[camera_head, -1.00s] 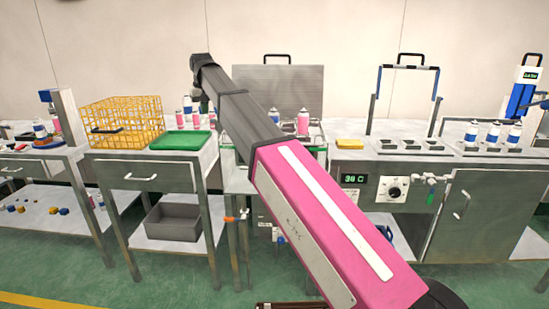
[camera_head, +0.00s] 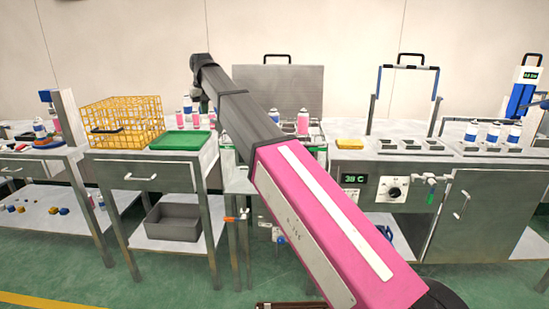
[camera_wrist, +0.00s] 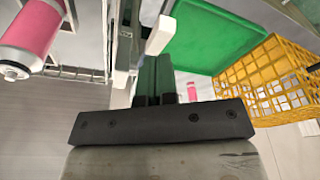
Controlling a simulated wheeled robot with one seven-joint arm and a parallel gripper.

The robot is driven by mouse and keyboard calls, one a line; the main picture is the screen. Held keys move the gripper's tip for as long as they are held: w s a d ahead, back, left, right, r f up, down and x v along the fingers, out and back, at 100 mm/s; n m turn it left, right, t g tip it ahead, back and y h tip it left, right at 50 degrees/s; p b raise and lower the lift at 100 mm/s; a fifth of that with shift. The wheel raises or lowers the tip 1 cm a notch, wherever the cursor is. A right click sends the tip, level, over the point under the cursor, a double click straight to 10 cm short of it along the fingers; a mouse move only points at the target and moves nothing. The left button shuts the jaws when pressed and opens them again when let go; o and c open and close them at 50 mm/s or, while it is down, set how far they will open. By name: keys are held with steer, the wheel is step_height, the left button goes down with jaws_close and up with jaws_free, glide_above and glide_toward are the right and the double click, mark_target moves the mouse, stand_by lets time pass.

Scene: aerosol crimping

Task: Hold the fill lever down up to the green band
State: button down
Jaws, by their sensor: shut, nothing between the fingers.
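In the wrist view my gripper (camera_wrist: 155,62) shows its dark fingers pressed together, with nothing between them. A pale, slanted block (camera_wrist: 160,35) lies just past the fingertips, close to them; it may be the fill lever's handle, but I cannot tell for sure. I cannot tell whether the fingers touch it. I cannot make out the green band. In the head view my arm crosses the middle and hides part of the bench behind it; the fingers are not clear there.
A green tray (camera_head: 181,141) and a yellow wire basket (camera_head: 122,122) stand left of my arm. The tray (camera_wrist: 212,30) and basket (camera_wrist: 275,85) also show in the wrist view. A pink can (camera_wrist: 32,28) is at its upper left. An orange-handled valve (camera_head: 234,219) is below the bench.

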steer(key=shift+f, duration=0.15)
stand_by(0.5)
steer(key=shift+f, duration=3.7)
stand_by(3.7)
